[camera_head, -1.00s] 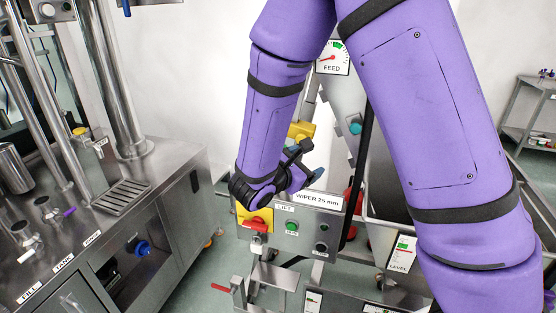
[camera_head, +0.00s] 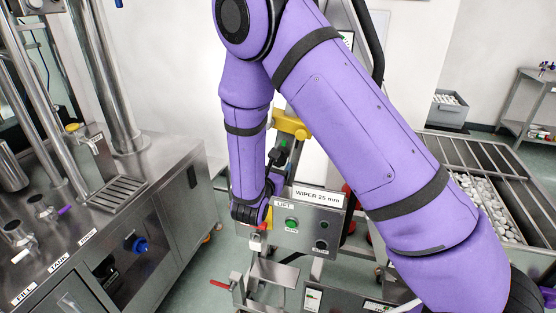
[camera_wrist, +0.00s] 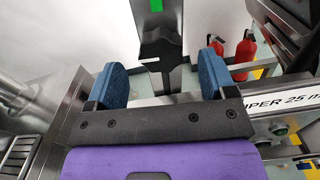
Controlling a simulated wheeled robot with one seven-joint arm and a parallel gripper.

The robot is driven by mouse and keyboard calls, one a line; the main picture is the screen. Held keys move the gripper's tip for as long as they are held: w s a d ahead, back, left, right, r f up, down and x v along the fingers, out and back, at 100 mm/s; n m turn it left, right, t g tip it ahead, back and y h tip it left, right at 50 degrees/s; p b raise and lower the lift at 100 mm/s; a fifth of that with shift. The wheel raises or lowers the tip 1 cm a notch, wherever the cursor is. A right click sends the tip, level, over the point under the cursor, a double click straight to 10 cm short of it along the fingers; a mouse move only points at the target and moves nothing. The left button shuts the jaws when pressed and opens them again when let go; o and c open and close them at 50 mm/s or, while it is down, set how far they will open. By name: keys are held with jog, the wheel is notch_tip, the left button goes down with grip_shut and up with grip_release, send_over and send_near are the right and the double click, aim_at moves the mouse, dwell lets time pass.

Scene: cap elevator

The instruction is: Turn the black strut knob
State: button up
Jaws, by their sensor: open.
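My gripper (camera_wrist: 164,70) is open in the wrist view, its two blue fingers apart with nothing held between them. My purple arm covers much of the elevator, and I cannot clearly pick out the strut knob there.
The elevator's control panel (camera_head: 310,222), labelled WIPER 25 mm, stands beside and below my gripper. A hopper of white caps (camera_head: 485,195) is at the right. A steel filling bench (camera_head: 150,205) is at the left. Open floor (camera_head: 205,265) lies between bench and elevator.

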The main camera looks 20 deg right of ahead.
aim_at(278, 160)
jog(key=shift+x, duration=1.95)
jog(key=shift+s, duration=0.1)
jog(key=shift+c, duration=0.2)
jog(key=c, duration=0.9)
